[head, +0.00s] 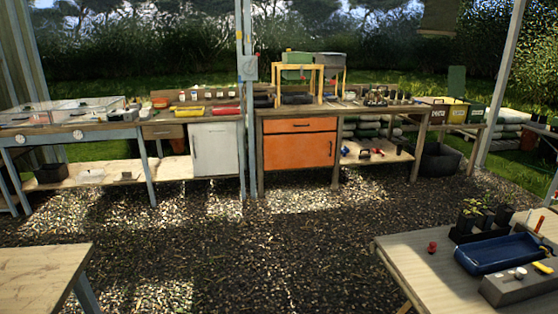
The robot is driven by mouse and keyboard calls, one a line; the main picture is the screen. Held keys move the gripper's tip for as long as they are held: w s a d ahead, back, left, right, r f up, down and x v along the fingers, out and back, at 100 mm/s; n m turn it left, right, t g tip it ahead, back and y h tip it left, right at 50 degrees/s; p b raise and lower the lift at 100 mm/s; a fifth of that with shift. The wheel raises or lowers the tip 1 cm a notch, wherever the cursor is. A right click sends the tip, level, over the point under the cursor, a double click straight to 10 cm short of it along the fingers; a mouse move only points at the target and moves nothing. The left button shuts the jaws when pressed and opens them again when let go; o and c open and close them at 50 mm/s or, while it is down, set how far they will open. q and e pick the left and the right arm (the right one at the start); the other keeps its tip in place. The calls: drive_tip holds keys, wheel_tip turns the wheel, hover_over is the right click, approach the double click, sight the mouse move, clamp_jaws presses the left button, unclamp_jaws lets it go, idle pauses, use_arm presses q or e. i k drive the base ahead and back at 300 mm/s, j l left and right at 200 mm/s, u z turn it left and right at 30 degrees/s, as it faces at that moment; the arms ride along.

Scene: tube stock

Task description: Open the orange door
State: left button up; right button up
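The orange door (291,152) is the lower front of a cabinet under the long wooden workbench, right of centre in the head view. It looks shut, flush with its frame. A dark vertical handle (331,149) sits near its right edge. Above it is an orange drawer front (301,125) with a dark horizontal handle, also looking shut. The cabinet stands some way off across the gravel. Neither of my grippers shows in the head view.
Gravel floor (220,240) lies open between me and the cabinet. A wooden table (38,275) stands at the near left. Another table (430,275) with a blue tray (500,254) stands at the near right. A post (242,190) rises left of the orange cabinet, beside a white cabinet (214,150).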

sight(296, 151)
drive_tip(key=i+l, duration=0.15)
drive_tip(key=i, duration=0.95)
drive_tip(key=i+l+z, duration=0.15)
drive_tip(key=i, duration=0.95)
drive_tip(key=i+z, duration=0.15)
drive_tip(key=i, duration=0.35)
drive_tip(key=i+j+z, duration=0.1)
drive_tip(key=i, duration=0.4)
drive_tip(key=i+j+z, duration=0.15)
drive_tip(key=i, duration=0.35)
drive_tip(key=i+j+z, duration=0.15)
drive_tip(key=i, duration=0.35)
drive_tip(key=j, duration=0.1)
